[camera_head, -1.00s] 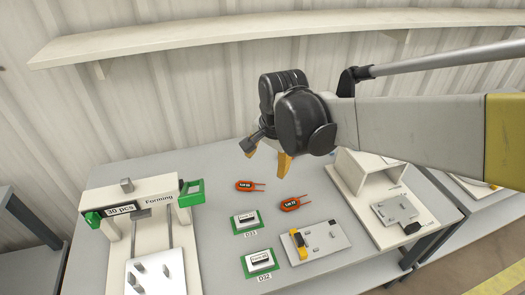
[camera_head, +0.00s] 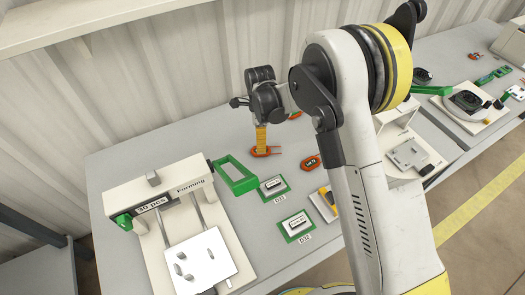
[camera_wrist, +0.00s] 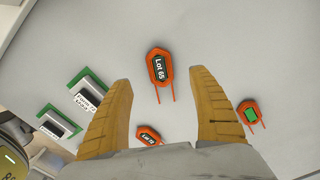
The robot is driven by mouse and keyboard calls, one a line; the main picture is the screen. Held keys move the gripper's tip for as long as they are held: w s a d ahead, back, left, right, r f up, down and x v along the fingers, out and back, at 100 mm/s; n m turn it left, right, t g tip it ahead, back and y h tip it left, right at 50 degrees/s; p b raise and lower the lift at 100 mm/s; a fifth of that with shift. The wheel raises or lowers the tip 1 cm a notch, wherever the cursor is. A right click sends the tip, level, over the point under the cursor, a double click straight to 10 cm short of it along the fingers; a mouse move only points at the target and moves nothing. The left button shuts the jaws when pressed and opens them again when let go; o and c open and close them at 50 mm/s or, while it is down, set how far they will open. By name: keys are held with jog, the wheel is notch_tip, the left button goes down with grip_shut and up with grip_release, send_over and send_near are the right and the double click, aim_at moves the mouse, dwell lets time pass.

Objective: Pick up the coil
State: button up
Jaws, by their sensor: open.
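The orange coil labelled Lot 65 (camera_wrist: 159,69) lies on the grey table, with its two wire leads pointing down the wrist picture. My gripper (camera_wrist: 161,82) is open and empty above it, with the coil showing between the two yellow fingers. In the head view my gripper (camera_head: 261,135) points down over this coil (camera_head: 256,153), which is partly hidden by the fingers. A second orange coil (camera_head: 311,162) lies to the right; it also shows in the wrist view (camera_wrist: 149,133), partly cut off. A third orange coil (camera_wrist: 252,113) with a green label lies at the wrist view's right.
Two green-based label blocks, D31 (camera_head: 273,187) and D32 (camera_head: 296,226), sit in front. A white plate fixture (camera_head: 322,205) is partly behind my arm. A shelf (camera_head: 100,20) runs above.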

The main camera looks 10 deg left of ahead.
aim_at(254, 149)
notch_tip(254, 149, down, 7)
jog(key=b, duration=0.3)
jog(key=shift+r, duration=0.2)
jog(key=shift+c, duration=0.6)
jog(key=c, duration=1.2)
